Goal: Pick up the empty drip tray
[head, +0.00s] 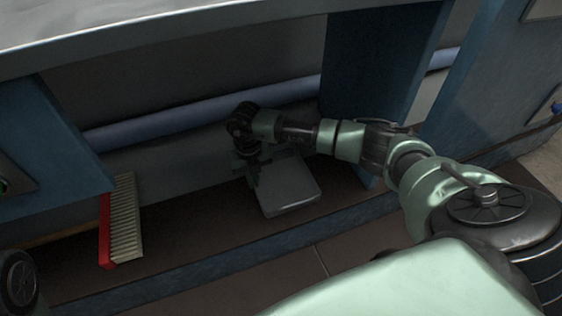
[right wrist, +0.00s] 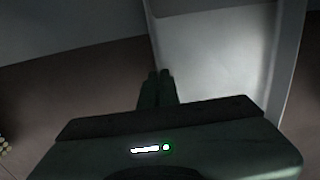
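The drip tray (head: 290,193) is a pale grey, shallow rectangular tray under the bench, near the middle of the head view. No contents show in it. In the right wrist view the tray (right wrist: 210,60) fills the upper middle, its left wall running down to the fingertips. My right gripper (head: 252,180) reaches in under the bench at the tray's left edge. In the right wrist view its fingers (right wrist: 158,74) are close together, with the tray's rim between them. Whether the tray touches the floor cannot be told. My left gripper is out of view.
A red-backed brush (head: 122,222) with pale bristles leans left of the tray. The bench top (head: 150,25) overhangs from above. A blue leg (head: 375,80) stands right of the tray, a blue pipe (head: 170,124) runs behind, and a low blue rail (head: 215,255) crosses in front.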

